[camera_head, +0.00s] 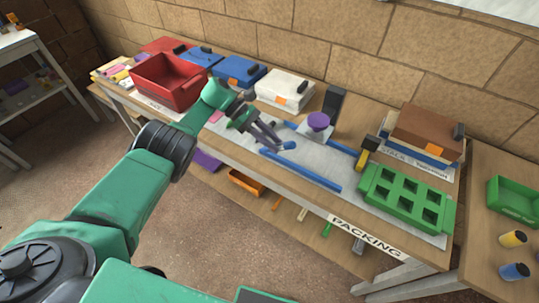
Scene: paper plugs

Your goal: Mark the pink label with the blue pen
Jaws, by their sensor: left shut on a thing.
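My left gripper (275,142) reaches over the worktable from the left, its fingers pointing right and down. It is shut on a short blue thing, which looks like the blue pen (289,146), just above the grey mat. A small pink patch, perhaps the pink label (215,116), shows beside my left wrist, partly hidden by the arm. I cannot tell whether the pen touches anything. My right gripper is not in view.
A long blue bar (301,171) lies along the mat's front. A purple-topped stand (318,123), a yellow-and-black tool (366,153) and a green slotted rack (406,198) stand to the right. A red bin (168,91) and a white box (285,92) stand behind.

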